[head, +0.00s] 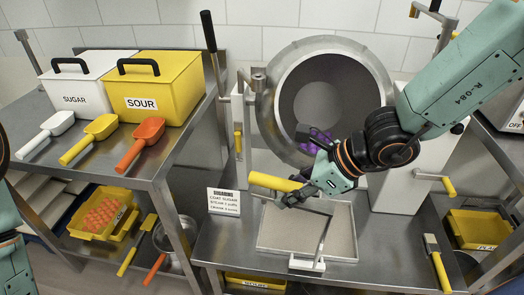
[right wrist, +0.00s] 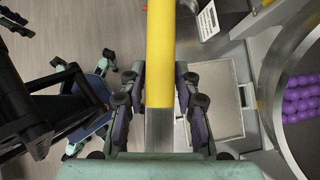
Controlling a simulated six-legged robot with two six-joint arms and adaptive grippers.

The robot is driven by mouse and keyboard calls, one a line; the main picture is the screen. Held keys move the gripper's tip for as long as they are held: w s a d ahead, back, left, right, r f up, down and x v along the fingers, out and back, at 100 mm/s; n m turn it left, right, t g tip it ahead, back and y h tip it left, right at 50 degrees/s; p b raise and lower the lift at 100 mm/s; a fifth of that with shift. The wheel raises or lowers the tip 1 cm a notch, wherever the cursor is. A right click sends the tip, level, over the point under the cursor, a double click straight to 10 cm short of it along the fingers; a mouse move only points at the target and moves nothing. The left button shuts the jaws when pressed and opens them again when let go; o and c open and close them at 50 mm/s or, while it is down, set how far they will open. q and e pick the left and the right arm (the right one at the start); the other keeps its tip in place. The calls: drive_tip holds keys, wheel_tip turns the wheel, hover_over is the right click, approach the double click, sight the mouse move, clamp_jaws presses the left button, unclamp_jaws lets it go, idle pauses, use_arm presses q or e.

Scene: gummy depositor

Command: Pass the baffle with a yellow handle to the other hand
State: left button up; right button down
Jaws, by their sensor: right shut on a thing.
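The baffle's yellow handle (head: 272,182) is held in my right gripper (head: 302,190) above the sugar-coloured tray, in front of the drum. In the right wrist view the yellow handle (right wrist: 160,55) runs up and away from the gripper. A flat grey metal part (right wrist: 158,130) of the baffle lies between the fingers of the right gripper (right wrist: 160,95), which is shut on it. How much of the metal lies behind the fingers is hidden. Teal parts of my left arm show at the left edge of the head view; its gripper does not show.
The steel drum (head: 332,50) with purple gummies (right wrist: 300,98) stands behind the right gripper. The shallow tray (head: 265,243) lies below. SUGAR (head: 72,98) and SOUR (head: 140,104) bins and several scoops stand on the left table. A small sign (head: 224,202) stands beside the tray.

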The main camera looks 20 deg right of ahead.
drive_tip(key=shift+w+a+r, duration=0.1)
drive_tip(key=shift+w+a, duration=0.1)
drive_tip(key=shift+w, duration=0.35)
drive_tip(key=w+a+r+n+g+y, duration=0.1)
drive_tip(key=w+a+r, duration=0.2)
drive_tip(key=w+a, duration=0.45)
drive_tip(key=w+a+r+n+g, duration=0.1)
drive_tip(key=w+a+r, duration=0.3)
drive_tip(key=w+a, duration=0.4)
drive_tip(key=w+d+f+m+t+h, duration=0.1)
drive_tip(key=f+m+t, duration=0.1)
drive_tip(key=f, duration=0.6)
drive_tip(key=w+d+f+m+t+h, duration=0.1)
drive_tip(key=f+m, duration=0.3)
drive_tip(key=f, duration=0.5)
drive_tip(key=shift+w+t+h, duration=0.4)
drive_tip(key=shift+w+h, duration=0.1)
drive_tip(key=shift+w, duration=0.15)
use_arm(q)
drive_tip(key=shift+c, duration=0.4)
use_arm(e)
drive_tip(key=shift+f, duration=0.15)
